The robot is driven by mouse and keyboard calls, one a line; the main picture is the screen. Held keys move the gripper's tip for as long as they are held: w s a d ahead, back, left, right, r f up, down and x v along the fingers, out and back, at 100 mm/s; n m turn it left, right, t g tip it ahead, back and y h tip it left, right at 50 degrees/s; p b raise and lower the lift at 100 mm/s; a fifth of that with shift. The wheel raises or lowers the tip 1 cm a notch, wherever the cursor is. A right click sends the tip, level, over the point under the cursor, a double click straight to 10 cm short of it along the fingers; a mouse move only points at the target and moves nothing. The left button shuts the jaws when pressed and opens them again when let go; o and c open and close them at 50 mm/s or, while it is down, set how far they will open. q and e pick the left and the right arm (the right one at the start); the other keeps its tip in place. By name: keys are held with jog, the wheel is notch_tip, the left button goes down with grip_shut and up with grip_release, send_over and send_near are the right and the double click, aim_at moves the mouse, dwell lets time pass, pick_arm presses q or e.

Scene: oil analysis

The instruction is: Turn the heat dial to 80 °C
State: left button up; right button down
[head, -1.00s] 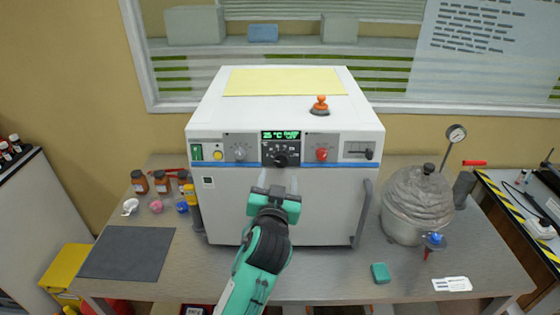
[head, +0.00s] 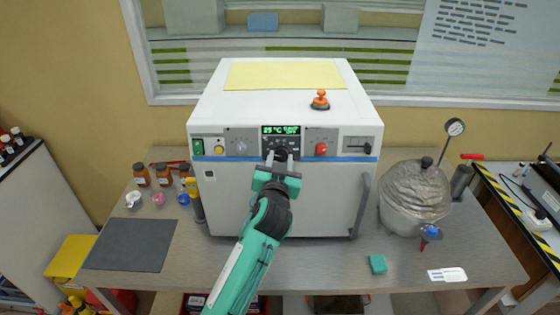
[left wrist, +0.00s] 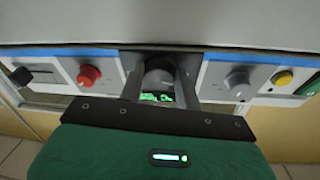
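The heat dial (head: 281,154) is a dark round knob on the middle of the white oven's (head: 285,105) front panel, just below a lit green display (head: 281,130) that seems to read 25 °C. It also shows in the left wrist view (left wrist: 159,79), upside down above part of the display (left wrist: 157,98). My left gripper (head: 278,157) is at the panel, with its two fingers (left wrist: 159,84) on either side of the dial. Narrow gaps seem to show between knob and fingers, so contact is unclear. My right gripper is not in view.
A grey knob (head: 241,147) and red knob (head: 321,149) flank the dial. An orange-handled piece (head: 320,100) stands on the oven. A foil-wrapped vessel (head: 413,198) with a gauge is at the right. Brown bottles (head: 163,174) are at the left. The table's front is mostly clear.

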pick_arm(q)
jog(key=m+p, duration=0.2)
jog(key=shift+a+r+h+p, duration=0.1)
jog(key=shift+r+h+p, duration=0.15)
jog(key=shift+h+p, duration=0.05)
jog(key=m+p, duration=0.2)
jog(key=m+g+h+p, duration=0.1)
jog(key=m+p, duration=0.1)
jog(key=m, duration=0.1)
jog(key=shift+a+r, duration=0.1)
jog(key=shift+r, duration=0.1)
jog(key=shift+w+m+g+p, duration=0.1)
jog(key=shift+m+g+p, duration=0.2)
jog(key=shift+m+p, duration=0.7)
jog(key=shift+m, duration=1.2)
jog(key=shift+m+g, duration=0.4)
jog(key=shift+m, duration=0.5)
jog(key=m+g, duration=0.1)
jog(key=m, duration=0.4)
jog(key=shift+m, duration=0.3)
